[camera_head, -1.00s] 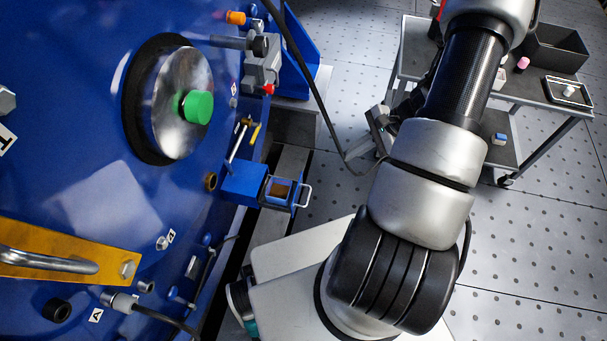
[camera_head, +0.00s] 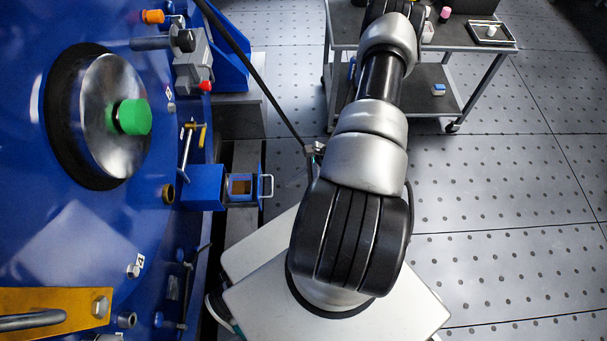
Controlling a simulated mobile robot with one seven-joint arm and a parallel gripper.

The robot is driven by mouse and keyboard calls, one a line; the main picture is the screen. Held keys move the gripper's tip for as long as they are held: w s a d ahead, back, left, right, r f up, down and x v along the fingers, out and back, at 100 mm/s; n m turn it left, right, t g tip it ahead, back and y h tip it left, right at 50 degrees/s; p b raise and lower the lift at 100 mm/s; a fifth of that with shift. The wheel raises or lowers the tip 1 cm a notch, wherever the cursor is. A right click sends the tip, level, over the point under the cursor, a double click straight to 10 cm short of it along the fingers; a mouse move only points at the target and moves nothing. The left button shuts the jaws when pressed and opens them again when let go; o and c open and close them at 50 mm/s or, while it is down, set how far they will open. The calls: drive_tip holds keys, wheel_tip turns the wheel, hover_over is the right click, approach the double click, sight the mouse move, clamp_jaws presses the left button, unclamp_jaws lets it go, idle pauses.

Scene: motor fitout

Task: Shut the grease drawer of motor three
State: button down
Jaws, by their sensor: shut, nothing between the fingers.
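The grease drawer (camera_head: 241,198) sticks out to the right from its blue housing (camera_head: 203,187) low on the side of the big blue motor (camera_head: 75,225). It stands open, with a brown fill showing inside and a pale loop handle (camera_head: 268,187) on its outer end. I cannot make out my gripper; the arm's far end runs out at the top edge.
A grey cart (camera_head: 471,44) with a tray and small items stands at the upper right. A dark cable or rod (camera_head: 255,72) slants between motor and arm. A green knob (camera_head: 134,117) and a yellow-handled lever (camera_head: 202,135) stick out near the drawer. The perforated floor (camera_head: 490,200) at right is clear.

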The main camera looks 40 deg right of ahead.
drive_tip(key=shift+w+a+f, duration=0.1)
drive_tip(key=shift+w+a, duration=0.45)
drive_tip(key=shift+a, duration=0.25)
drive_tip(key=shift+w+a+f, duration=0.1)
drive_tip(key=shift+w+a, duration=0.4)
drive_tip(key=shift+a, duration=0.25)
drive_tip(key=w+a, duration=0.2)
drive_tip(key=a, duration=0.1)
drive_tip(key=w+a+b, duration=0.1)
drive_tip(key=w+a, duration=0.1)
drive_tip(key=a, duration=0.1)
drive_tip(key=w+a+b, duration=0.1)
drive_tip(key=w+a, duration=0.2)
drive_tip(key=a, duration=0.1)
drive_tip(key=shift+a, duration=0.1)
drive_tip(key=s+d, duration=0.2)
drive_tip(key=d, duration=0.1)
drive_tip(key=shift+r+p, duration=0.4)
drive_tip(key=p+v, duration=0.2)
drive_tip(key=v, duration=0.8)
drive_tip(key=shift+s+d, duration=0.25)
drive_tip(key=shift+d, duration=0.05)
